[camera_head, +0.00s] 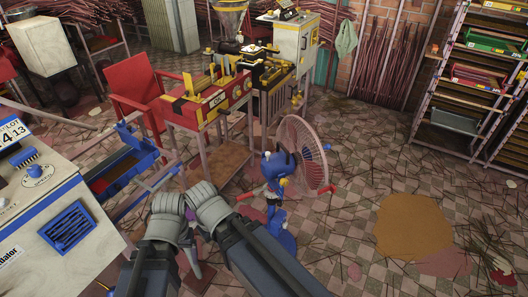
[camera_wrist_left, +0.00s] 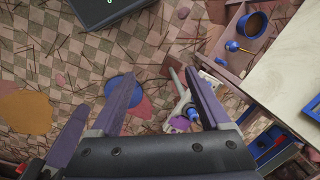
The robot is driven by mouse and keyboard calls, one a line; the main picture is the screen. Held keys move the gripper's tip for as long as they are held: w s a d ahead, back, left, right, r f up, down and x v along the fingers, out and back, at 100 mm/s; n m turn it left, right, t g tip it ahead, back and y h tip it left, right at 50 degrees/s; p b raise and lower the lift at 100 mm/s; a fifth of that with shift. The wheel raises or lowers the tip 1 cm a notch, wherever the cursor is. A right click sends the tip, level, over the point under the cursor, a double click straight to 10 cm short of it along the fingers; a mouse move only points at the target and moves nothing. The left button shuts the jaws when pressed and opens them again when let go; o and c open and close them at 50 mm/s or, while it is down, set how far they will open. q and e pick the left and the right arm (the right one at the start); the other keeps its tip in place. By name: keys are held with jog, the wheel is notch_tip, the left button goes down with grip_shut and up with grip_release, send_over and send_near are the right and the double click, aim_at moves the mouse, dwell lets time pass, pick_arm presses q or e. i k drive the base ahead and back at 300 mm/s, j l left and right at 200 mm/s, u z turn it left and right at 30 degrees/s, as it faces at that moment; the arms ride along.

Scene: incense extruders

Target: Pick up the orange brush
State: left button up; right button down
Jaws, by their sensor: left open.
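I cannot pick out an orange brush in either view. My left gripper (camera_head: 190,225) is partly hidden by the grey wrist links in the head view, low and left of centre. In the left wrist view its two purple fingers (camera_wrist_left: 160,75) are spread apart, with nothing seen held between them. Below and beyond them lie the checked floor and a round blue thing (camera_wrist_left: 123,88). A pale, partly purple thing (camera_wrist_left: 181,117) shows near the right finger. My right arm shows in the head view, but I cannot make out its jaws.
A red extruder table (camera_head: 205,115) and red chair (camera_head: 135,90) are behind. A pedestal fan (camera_head: 305,150) stands ahead. Shelves (camera_head: 465,95) stand at the right. The right floor is mostly open, with scattered sticks.

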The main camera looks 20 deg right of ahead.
aim_at(434, 48)
jog(key=z, duration=0.65)
jog(key=i+l+z, duration=0.7)
jog(key=i+l, duration=0.15)
jog(key=i, duration=0.2)
jog(key=i+l+z, duration=0.2)
jog(key=i, duration=0.35)
jog(key=i+l+z, duration=0.15)
jog(key=i, duration=0.35)
jog(key=i+l, duration=0.15)
jog(key=i, duration=0.45)
jog(key=i+l, duration=0.15)
jog(key=i, duration=0.4)
jog(key=i+l, duration=0.15)
jog(key=i, duration=0.45)
jog(key=u, duration=2.55)
